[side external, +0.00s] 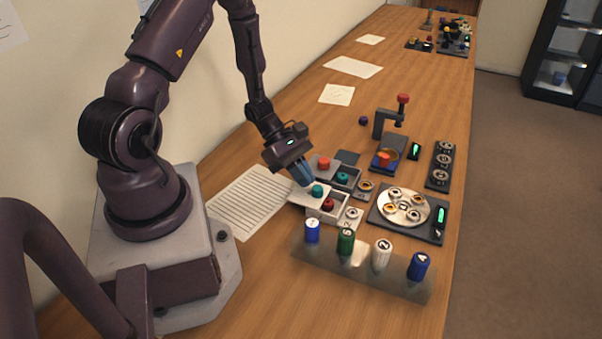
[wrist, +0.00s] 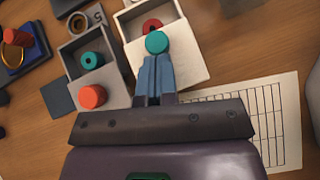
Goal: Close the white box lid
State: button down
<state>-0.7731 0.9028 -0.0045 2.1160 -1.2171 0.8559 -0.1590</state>
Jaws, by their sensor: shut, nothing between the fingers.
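The white box (side external: 326,217) stands on the table, partly open, with a red ring-shaped part (side external: 328,204) showing inside. It also shows in the wrist view (wrist: 131,22). Its white lid (side external: 299,197) is offset toward my arm and covers only part of the box. A teal knob (side external: 317,190) stands on the lid, also in the wrist view (wrist: 157,42). My gripper (side external: 307,184) is shut and empty, with its blue fingers pointing down over the lid beside the knob. In the wrist view the fingertips (wrist: 155,59) are right behind the knob; I cannot tell whether they touch it.
A grey box (side external: 353,171) with a teal ring and a red-knobbed lid (side external: 323,163) stands beside the white box. A round tray (side external: 404,222) lies to the right. Several numbered cylinders stand on a front rack (side external: 300,254). A lined sheet (side external: 250,203) lies to the left.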

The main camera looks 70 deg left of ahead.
aim_at(326, 194)
jog(key=shift+w+d, duration=1.8)
jog(key=shift+w, duration=0.05)
jog(key=a, duration=0.1)
jog(key=s+a, duration=0.1)
jog(key=a, duration=0.1)
jog(key=s+a, duration=0.1)
jog(key=shift+s+a+r, duration=0.2)
jog(key=shift+r, duration=0.1)
jog(key=s+a+r+m+g, duration=0.2)
jog(key=s+a+r+m, duration=0.15)
jog(key=s+r, duration=0.25)
jog(key=s+d+r+m+t+y, duration=0.1)
jog(key=d+r+m+y, duration=0.1)
jog(key=d+r+m, duration=0.3)
jog(key=s+d+r+m+t+y, duration=0.1)
jog(key=s+d+r+m+y, duration=0.1)
jog(key=d+r+m, duration=0.3)
jog(key=s+d+r+m+y, duration=0.1)
jog(key=d+r+m+y, duration=0.3)
jog(key=r+m, duration=0.6)
notch_tip(326, 194, up, 4)
jog(key=shift+s+d+r+t, duration=0.1)
jog(key=shift+s+d+t, duration=0.3)
jog(key=shift+d, duration=0.3)
